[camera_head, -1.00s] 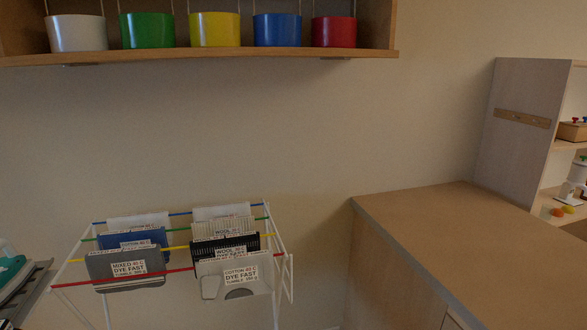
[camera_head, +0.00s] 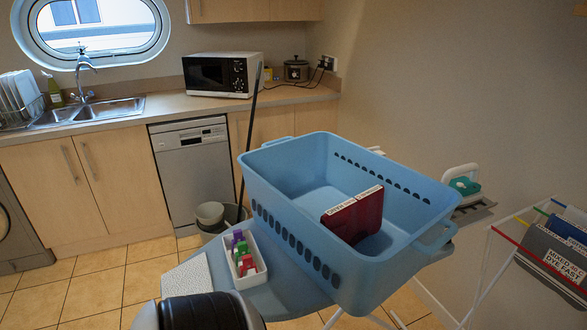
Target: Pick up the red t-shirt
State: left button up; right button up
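The red t-shirt (camera_head: 355,221) is a dark red folded piece with white labels along its top edge. It stands on edge, slightly tilted, inside the blue laundry basket (camera_head: 283,232), near the right end. Its lower part is partly hidden by the basket's near wall. The basket rests on a grey-blue board, probably an ironing board (camera_head: 285,296). Neither of my grippers shows in the head view.
A white tray of coloured pegs (camera_head: 262,277) stands left of the basket. A teal-and-white iron (camera_head: 463,181) is behind its right end. A drying rack (camera_head: 497,232) with grey and blue garments stands at the right. A bin (camera_head: 228,230) is behind the board.

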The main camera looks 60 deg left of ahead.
aim_at(353, 221)
jog(key=u, duration=1.65)
